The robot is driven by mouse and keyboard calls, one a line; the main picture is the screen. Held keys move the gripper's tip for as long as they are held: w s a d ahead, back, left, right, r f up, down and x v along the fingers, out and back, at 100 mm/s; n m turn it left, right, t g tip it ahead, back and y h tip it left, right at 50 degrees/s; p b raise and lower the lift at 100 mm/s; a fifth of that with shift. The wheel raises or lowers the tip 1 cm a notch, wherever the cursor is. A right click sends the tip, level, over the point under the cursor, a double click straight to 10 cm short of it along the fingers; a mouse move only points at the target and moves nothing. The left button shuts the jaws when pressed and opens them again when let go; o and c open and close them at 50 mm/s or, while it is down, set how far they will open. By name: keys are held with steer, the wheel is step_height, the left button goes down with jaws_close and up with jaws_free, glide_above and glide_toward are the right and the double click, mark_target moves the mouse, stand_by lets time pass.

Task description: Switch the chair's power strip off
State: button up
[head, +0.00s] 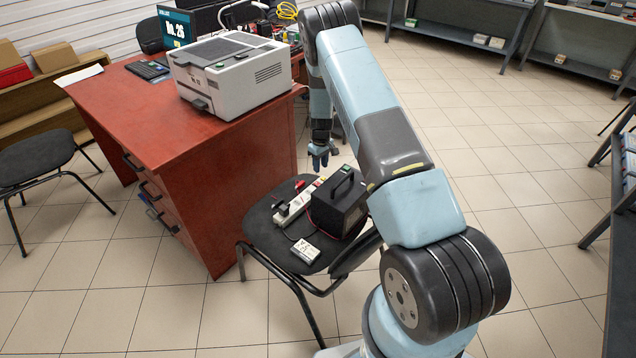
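The white power strip (297,203) lies slantwise on the seat of the black chair (262,232), beside the desk. A dark plug or adapter sits at its near left end. Its switch is too small to make out, and so is its on or off state. My gripper (319,162) points down above the far end of the strip, apart from it as far as I can tell. Its fingers are small and dark, and I cannot tell how far apart they are. It appears to hold nothing.
A black box with a handle (338,203) stands on the seat right of the strip, with red leads nearby. A small white box (305,251) lies at the seat's front. The red desk (185,150) with a printer (230,75) rises close on the left.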

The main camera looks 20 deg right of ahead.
mark_target(318, 184)
step_height(318, 184, down, 10)
steer(key=shift+r, duration=0.2)
stand_by(0.3)
jaws_close()
